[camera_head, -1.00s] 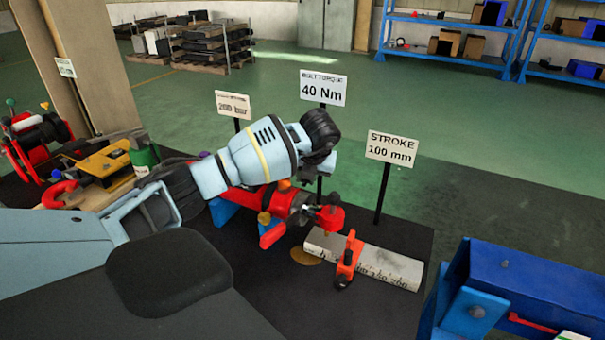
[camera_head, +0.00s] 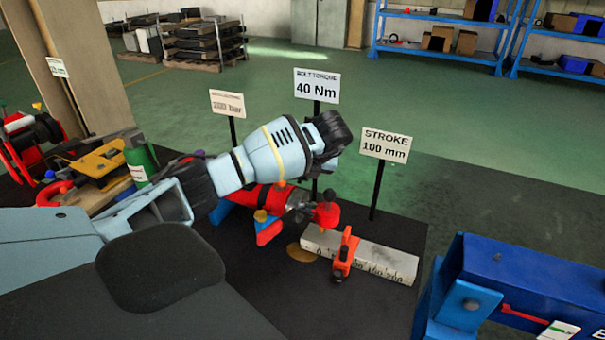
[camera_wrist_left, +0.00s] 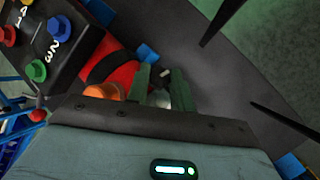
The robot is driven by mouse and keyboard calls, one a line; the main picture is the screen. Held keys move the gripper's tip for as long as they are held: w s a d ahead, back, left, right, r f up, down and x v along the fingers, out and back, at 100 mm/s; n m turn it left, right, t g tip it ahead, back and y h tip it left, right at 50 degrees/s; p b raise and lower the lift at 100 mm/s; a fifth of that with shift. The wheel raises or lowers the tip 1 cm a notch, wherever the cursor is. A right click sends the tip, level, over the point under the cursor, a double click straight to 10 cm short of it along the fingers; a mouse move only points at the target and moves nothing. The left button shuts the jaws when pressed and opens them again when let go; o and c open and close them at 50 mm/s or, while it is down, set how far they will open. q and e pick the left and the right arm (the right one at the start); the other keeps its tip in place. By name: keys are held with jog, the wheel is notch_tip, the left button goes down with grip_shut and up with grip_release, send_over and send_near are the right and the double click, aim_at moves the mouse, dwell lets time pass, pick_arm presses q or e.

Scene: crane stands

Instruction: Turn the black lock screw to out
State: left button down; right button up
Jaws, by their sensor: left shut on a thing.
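The red cylinder unit (camera_head: 268,198) lies on the dark mat (camera_head: 250,275), with a red knob (camera_head: 326,213) at its right end. My left gripper (camera_wrist_left: 162,82) reaches down over this unit from above; in the head view its fingers are mostly hidden behind my wrist. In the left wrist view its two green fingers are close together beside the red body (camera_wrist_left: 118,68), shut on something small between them. The black lock screw cannot be made out clearly; the fingers and my wrist cover that spot. My right gripper is not in view.
A pale ruler block (camera_head: 375,262) with an orange-red slider (camera_head: 344,254) lies in front. Sign posts stand behind, including the STROKE sign (camera_head: 385,146) and the 40 Nm sign (camera_head: 316,87). A blue machine (camera_head: 520,285) stands at right. Left are a green bottle (camera_head: 140,163) and tools.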

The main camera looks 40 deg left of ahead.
pick_arm(q)
jog(key=c, duration=1.2)
grip_release()
jog(key=v, duration=0.7)
jog(key=shift+d+r, duration=0.2)
jog(key=shift+r, duration=0.15)
jog(key=shift+f, duration=0.1)
